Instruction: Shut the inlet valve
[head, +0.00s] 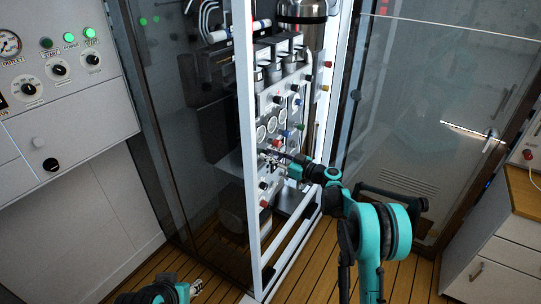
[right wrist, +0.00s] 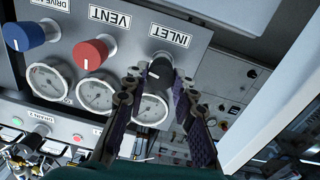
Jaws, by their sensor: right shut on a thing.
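The inlet valve is a black knob (right wrist: 158,76) under the INLET label (right wrist: 169,34) in the right wrist view. A white mark shows on its top. My right gripper (right wrist: 170,95) has its two dark ridged fingers on either side of the knob and is shut on it. In the head view the right gripper (head: 272,160) reaches the panel (head: 266,103) inside the open cabinet and hides the knob. My left arm shows only at the bottom edge of the head view, and its gripper's state cannot be made out.
A red VENT knob (right wrist: 91,54) and a blue knob (right wrist: 24,36) sit left of the inlet knob. Round gauges (right wrist: 95,94) line the panel below them. The cabinet's white frame post (head: 246,120) stands just left of the right gripper. A grey control box (head: 60,80) is at the left.

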